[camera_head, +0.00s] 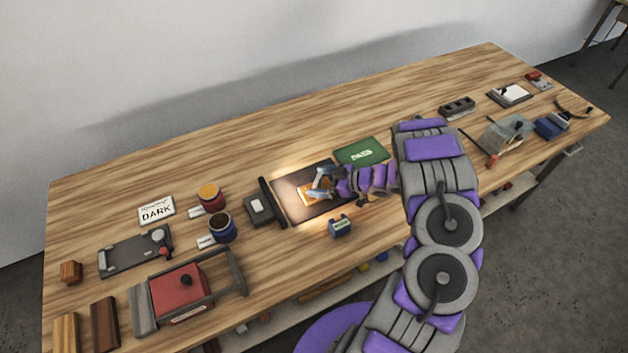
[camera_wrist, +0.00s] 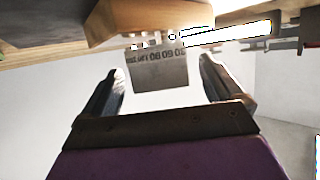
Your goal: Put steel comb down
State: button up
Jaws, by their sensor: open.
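In the wrist view the steel comb (camera_wrist: 160,73) is a small grey plate with printed numbers, its toothed edge toward an orange-tan wooden piece (camera_wrist: 150,20). It is between and just beyond the fingertips of my gripper (camera_wrist: 162,75), which is open, with a gap on each side of the comb. In the head view my gripper (camera_head: 322,182) is low over a dark tray (camera_head: 290,192) with a brightly lit orange panel (camera_head: 308,193). I cannot make out the comb there, and whether it touches the wooden piece is unclear.
A green mat (camera_head: 362,152) is behind my gripper and a small blue block (camera_head: 340,228) in front. A grey device (camera_head: 258,208), an orange-topped jar (camera_head: 210,197) and a blue jar (camera_head: 222,229) stand left. The back of the wooden table (camera_head: 250,140) is clear.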

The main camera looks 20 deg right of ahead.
jog(key=v, duration=0.8)
jog(key=shift+r+p, duration=0.1)
jog(key=shift+p, duration=0.3)
jog(key=w+d+r+m+h, duration=0.2)
jog(key=w+d+r+h, duration=0.5)
jog(key=d+r+h, duration=0.25)
jog(key=s+d+r+m+g+h, duration=0.1)
jog(key=s+r+m+h, duration=0.15)
jog(key=r, duration=0.45)
jog(key=s+r+m+g+h, duration=0.1)
jog(key=s+r+m+h, duration=0.2)
jog(key=r, duration=0.4)
jog(key=s+a+r+m+g+y, duration=0.1)
jog(key=s+a+g+y, duration=0.4)
jog(key=s+a, duration=2.7)
jog(key=s+g, duration=0.3)
jog(key=g, duration=0.1)
jog(key=shift+a+r+m, duration=0.3)
jog(key=shift+m, duration=0.05)
